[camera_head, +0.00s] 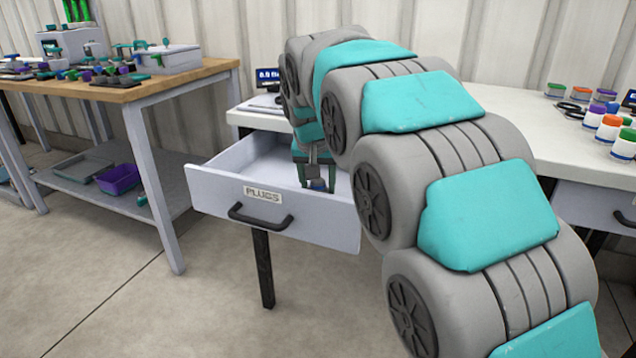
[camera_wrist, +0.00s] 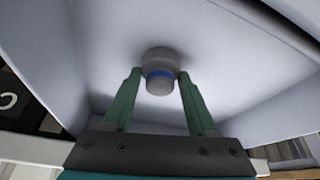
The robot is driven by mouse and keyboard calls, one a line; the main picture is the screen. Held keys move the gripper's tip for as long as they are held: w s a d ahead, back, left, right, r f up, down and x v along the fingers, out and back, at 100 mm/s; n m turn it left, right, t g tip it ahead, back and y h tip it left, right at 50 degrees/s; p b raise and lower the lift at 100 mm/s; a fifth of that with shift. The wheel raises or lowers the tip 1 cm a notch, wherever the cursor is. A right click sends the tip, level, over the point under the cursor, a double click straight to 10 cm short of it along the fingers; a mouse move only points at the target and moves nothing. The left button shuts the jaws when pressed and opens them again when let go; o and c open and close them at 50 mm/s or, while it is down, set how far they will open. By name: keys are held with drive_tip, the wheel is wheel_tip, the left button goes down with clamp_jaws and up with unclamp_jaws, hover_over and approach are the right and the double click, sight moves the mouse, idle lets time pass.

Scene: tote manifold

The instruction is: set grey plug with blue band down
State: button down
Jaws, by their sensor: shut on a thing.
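The grey plug with blue band (camera_wrist: 160,72) is between the two green fingers of my gripper (camera_wrist: 158,80) in the wrist view. My gripper is shut on it. The head view shows my gripper (camera_head: 318,184) inside the open drawer labelled PLUGS (camera_head: 230,190), with a small bit of blue at the fingertips. In the wrist view the pale drawer floor (camera_wrist: 215,60) lies beyond the plug. I cannot tell whether the plug touches the floor.
The drawer is pulled out from a white counter (camera_head: 262,118), and its walls surround my gripper. No other plug shows in the visible part of the drawer. A wooden workbench (camera_head: 130,92) with tools stands at the left. Several coloured-lid jars (camera_head: 608,127) stand on the counter at right.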

drive_tip(key=shift+f, duration=0.1)
drive_tip(key=shift+f, duration=0.15)
drive_tip(key=shift+c, duration=1)
unclamp_jaws()
drive_tip(key=v, duration=1.2)
drive_tip(key=shift+r, duration=0.3)
